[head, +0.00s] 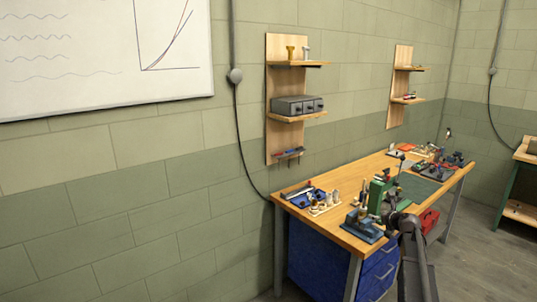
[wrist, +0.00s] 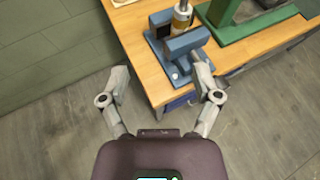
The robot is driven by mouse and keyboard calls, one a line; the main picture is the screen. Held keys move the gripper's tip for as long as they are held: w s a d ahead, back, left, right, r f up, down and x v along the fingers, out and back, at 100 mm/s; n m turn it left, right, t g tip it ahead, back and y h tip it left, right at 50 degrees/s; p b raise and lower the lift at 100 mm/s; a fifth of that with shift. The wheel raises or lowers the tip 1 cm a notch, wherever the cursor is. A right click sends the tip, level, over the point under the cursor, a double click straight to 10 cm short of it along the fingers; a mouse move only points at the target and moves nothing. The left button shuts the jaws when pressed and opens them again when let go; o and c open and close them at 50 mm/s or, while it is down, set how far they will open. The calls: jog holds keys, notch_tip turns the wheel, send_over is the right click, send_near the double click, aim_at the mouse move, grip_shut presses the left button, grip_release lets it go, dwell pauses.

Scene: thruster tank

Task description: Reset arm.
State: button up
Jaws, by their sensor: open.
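My gripper (wrist: 160,82) shows in the wrist view with its two fingers spread apart and nothing between them. It is at the near edge of the wooden workbench (wrist: 135,50). A blue vise-like fixture (wrist: 172,62) on the bench lies just beyond the fingertips, with a yellow and white cylinder (wrist: 182,17) standing at it. In the head view my arm reaches up from the lower right to the bench's front edge, where the blue fixture (head: 362,226) also shows. The gripper's fingers are hard to make out in that view.
A green machine (head: 379,192) stands on the bench beside the blue fixture. Small tools and holders (head: 322,200) crowd the bench top. Blue drawers (head: 325,262) are under it. Wall shelves (head: 297,116) hang above. The grey floor (wrist: 262,125) in front of the bench is clear.

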jog(key=s+a+f+n+g+y, duration=0.1)
jog(key=s+a+f+n+g, duration=0.25)
jog(key=s+a+n, duration=0.55)
jog(key=s+a+f+n+g, duration=0.35)
jog(key=s+a+n, duration=0.4)
jog(key=a, duration=0.35)
jog(key=s+a+f+n+g+h, duration=0.1)
jog(key=s+a+f+n+g, duration=0.1)
jog(key=s+n, duration=0.6)
jog(key=s+a+f+n+g+h, duration=0.2)
jog(key=s+a+n+g, duration=0.2)
jog(key=s+n, duration=0.4)
jog(key=shift+s+a+f+n+h, duration=0.15)
jog(key=shift+s+a+n+h, duration=0.25)
jog(key=shift+s, duration=2.8)
